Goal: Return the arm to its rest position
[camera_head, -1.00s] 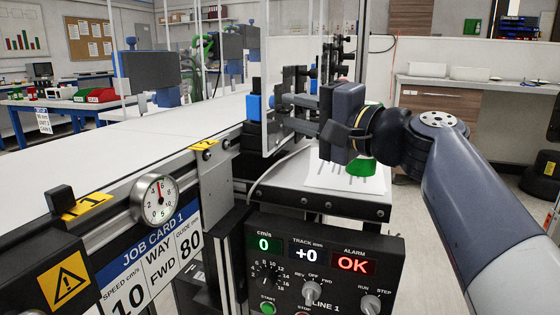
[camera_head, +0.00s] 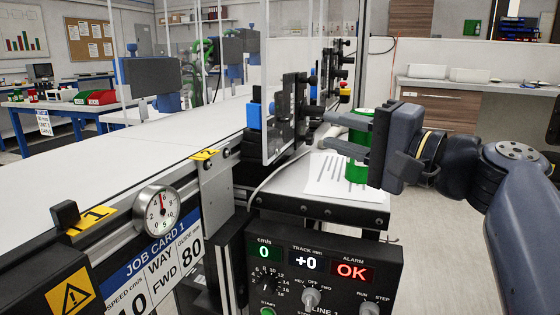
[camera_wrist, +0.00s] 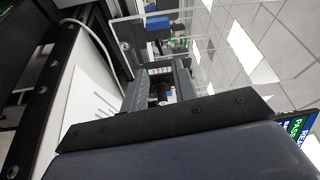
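My gripper (camera_head: 326,131) is at centre right in the head view, over the small side table beside the conveyor. Its two fingers point left and stand apart, with nothing held between them. My arm comes in from the right edge, bent at the wrist. In the wrist view my gripper (camera_wrist: 160,76) also shows its fingers apart, with dark fittings visible beyond the gap. The black guide bracket (camera_head: 297,105) on the conveyor side is left of the fingertips, apart from them.
A green cylinder (camera_head: 357,150) stands behind my gripper, partly hidden by it. A paper sheet (camera_head: 328,182) lies on the side table. A control panel (camera_head: 335,250) with dials is in front, the conveyor belt (camera_head: 150,140) at left. A clear guard panel (camera_head: 283,90) rises beside the bracket.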

